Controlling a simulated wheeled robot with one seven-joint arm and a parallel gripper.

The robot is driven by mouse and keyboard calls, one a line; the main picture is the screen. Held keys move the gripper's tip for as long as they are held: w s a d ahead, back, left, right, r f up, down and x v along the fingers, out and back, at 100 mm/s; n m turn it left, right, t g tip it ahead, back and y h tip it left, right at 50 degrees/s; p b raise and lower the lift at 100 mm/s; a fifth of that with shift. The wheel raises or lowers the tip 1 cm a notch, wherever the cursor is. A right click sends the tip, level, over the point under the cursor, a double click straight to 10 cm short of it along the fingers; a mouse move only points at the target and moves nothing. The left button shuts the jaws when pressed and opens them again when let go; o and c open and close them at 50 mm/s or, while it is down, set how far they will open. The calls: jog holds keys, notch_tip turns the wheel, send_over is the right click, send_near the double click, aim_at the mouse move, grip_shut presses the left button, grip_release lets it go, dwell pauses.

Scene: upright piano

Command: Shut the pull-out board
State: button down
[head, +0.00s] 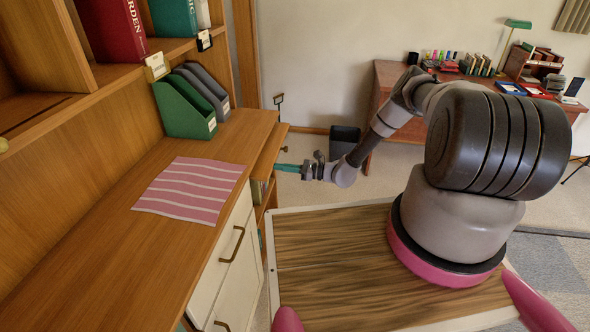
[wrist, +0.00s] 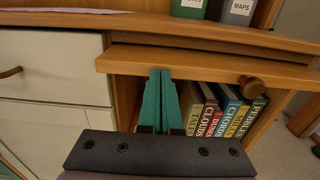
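The pull-out board (wrist: 200,66) is a wooden slab under the cabinet's counter. It sticks out past the counter's front edge, with a round dark brown knob (wrist: 252,82) on its front toward the right. In the head view the board (head: 268,152) shows as a ledge at the counter's far right end. My gripper (wrist: 160,72) has teal fingers pressed together with nothing between them. Its tips are at the board's front edge, left of the knob; I cannot tell if they touch. In the head view my gripper (head: 279,167) is beside the board's outer edge.
Below the board is an open shelf with several upright books (wrist: 225,112). White drawers (wrist: 55,70) stand to the left. On the counter (head: 110,250) are a pink striped cloth (head: 190,190) and file holders (head: 187,105). A desk (head: 392,78) stands at the back.

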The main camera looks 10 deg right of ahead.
aim_at(263, 162)
jog(key=x, duration=0.6)
jog(key=shift+a+r, duration=0.1)
jog(key=shift+a, duration=0.3)
jog(key=shift+w+a, duration=0.1)
